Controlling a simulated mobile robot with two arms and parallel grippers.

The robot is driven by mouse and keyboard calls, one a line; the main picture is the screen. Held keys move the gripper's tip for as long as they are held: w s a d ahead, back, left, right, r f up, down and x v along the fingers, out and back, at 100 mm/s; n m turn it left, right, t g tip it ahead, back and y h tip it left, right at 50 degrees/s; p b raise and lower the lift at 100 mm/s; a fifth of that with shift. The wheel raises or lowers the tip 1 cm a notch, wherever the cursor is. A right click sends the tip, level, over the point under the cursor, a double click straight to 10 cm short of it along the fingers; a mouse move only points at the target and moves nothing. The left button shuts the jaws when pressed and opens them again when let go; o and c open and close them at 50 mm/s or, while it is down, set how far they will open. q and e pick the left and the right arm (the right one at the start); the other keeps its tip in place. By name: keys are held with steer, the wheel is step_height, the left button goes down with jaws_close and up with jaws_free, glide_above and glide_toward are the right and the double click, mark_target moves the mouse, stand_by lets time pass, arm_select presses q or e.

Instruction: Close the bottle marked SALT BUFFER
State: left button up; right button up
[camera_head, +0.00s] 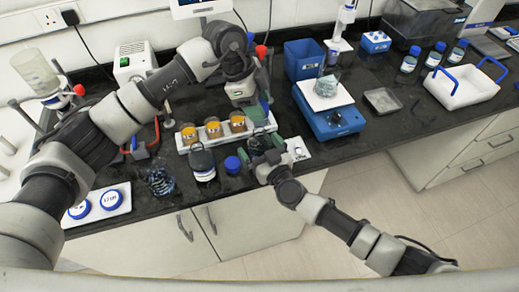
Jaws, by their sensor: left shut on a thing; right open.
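My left gripper (258,112) is shut at the right end of the white rack; what it holds is too small and hidden to make out. My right gripper (268,157) is open at the front of the bench, close to a dark glass item (257,143) that it partly hides. A clear bottle with a dark top and pale label (203,167) stands left of it. A blue cap-like item (232,165) is between them. No SALT BUFFER marking can be read. Two blue round caps (95,206) with writing lie on a white tray (108,216) at the front left.
A white rack (184,147) holds three orange-filled beakers (213,128). A blue balance (331,123) bears a beaker (327,86). Several blue-capped bottles (409,61) and a white carrier (466,92) stand at the right. A dark coiled item (160,183) lies at the left front.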

mark_target(261, 131)
steer(key=c, duration=1.3)
arm_select(q)
steer(key=shift+f, duration=2.45)
steer(key=shift+f, duration=0.1)
steer(key=shift+f, duration=0.8)
steer(key=shift+f, duration=0.55)
